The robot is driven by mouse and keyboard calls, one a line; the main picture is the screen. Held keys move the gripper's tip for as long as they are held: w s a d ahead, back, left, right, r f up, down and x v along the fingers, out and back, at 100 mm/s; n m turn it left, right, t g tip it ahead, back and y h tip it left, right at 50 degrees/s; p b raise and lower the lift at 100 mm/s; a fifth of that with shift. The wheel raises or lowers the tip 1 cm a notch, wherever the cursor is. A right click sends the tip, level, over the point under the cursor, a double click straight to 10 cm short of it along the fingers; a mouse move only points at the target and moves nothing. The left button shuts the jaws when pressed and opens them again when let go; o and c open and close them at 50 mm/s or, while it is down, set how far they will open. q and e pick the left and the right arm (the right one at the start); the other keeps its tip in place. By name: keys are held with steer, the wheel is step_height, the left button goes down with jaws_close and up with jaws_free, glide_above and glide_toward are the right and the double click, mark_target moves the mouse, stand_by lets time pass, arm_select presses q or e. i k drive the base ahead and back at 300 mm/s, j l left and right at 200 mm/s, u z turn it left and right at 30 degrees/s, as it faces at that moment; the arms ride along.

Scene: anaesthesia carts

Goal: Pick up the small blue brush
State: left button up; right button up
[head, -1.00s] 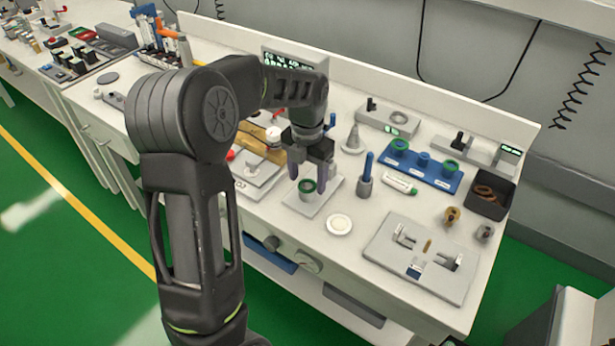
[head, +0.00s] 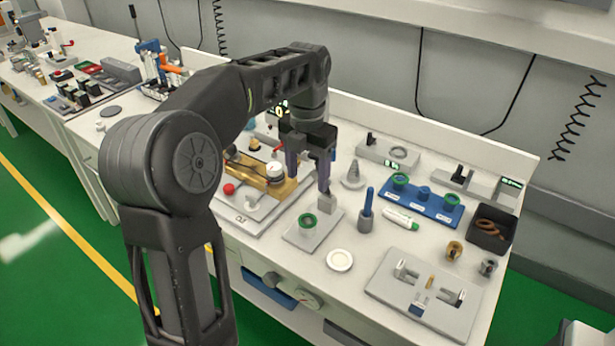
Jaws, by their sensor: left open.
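A blue upright handle (head: 368,200) stands in a grey round base on the white bench, just right of the centre of the head view. It looks like the small blue brush; no bristles show. My left gripper (head: 308,178) is open and points down, up and left of the blue handle and apart from it. Nothing shows held between its two fingers. A grey block (head: 326,201) shows just below the right-hand finger; whether they touch is unclear. My right gripper is not in view.
A white dish (head: 339,260) is in front. A white-green tube (head: 401,219) and blue rack (head: 427,208) are to the right. A grey cone (head: 353,176) stands behind.

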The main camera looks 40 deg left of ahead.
mark_target(370, 195)
steer(key=k, duration=1)
